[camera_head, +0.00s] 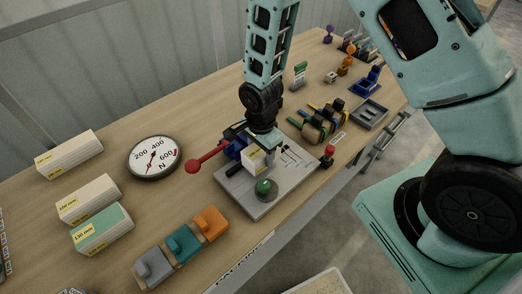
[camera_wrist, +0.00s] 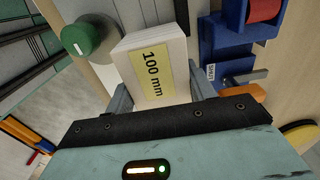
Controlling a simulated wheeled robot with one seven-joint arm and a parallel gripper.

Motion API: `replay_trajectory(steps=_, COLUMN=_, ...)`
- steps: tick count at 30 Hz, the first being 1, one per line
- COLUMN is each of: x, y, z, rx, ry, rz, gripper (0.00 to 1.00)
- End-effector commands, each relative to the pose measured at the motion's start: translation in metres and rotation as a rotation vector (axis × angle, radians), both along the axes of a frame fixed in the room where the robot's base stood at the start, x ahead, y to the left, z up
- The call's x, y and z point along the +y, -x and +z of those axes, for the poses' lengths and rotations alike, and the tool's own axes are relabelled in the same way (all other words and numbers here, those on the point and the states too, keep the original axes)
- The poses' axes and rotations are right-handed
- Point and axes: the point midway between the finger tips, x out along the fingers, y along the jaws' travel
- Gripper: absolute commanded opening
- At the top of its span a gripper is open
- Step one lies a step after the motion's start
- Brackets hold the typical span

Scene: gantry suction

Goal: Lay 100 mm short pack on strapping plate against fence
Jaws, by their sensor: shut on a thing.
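The 100 mm short pack, a white block with a yellow label, is between my fingers in the wrist view (camera_wrist: 150,70); it also shows below my wrist in the head view (camera_head: 253,160). My gripper (camera_wrist: 160,95) is shut on it, one finger at each side. The strapping plate (camera_head: 294,178) is a grey slab under my gripper. The pack is over the plate; I cannot tell whether it touches. A green knob (camera_head: 264,188) stands at the plate's front, left of the pack in the wrist view. A blue device (camera_wrist: 225,38) is close on its right. I cannot make out the fence clearly.
A red-ended lever (camera_head: 193,166) sticks out left of the plate. A force dial (camera_head: 154,157), a 150 mm-looking white pack (camera_head: 88,198) and coloured blocks (camera_head: 182,243) lie left.

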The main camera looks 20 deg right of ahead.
Motion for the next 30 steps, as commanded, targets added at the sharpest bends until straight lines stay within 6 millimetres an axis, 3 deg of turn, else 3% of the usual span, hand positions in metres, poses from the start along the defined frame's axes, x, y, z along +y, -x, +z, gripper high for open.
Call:
replay_trajectory(steps=28, x=0.0, y=0.0, z=-0.023, rx=-0.001, ry=0.0, rz=-0.001, gripper=0.25)
replay_trajectory(steps=29, x=0.0, y=0.0, z=-0.023, rx=-0.001, ry=0.0, rz=-0.001, gripper=0.57)
replay_trajectory(steps=30, x=0.0, y=0.0, z=-0.022, rx=-0.001, ry=0.0, rz=-0.001, gripper=0.68)
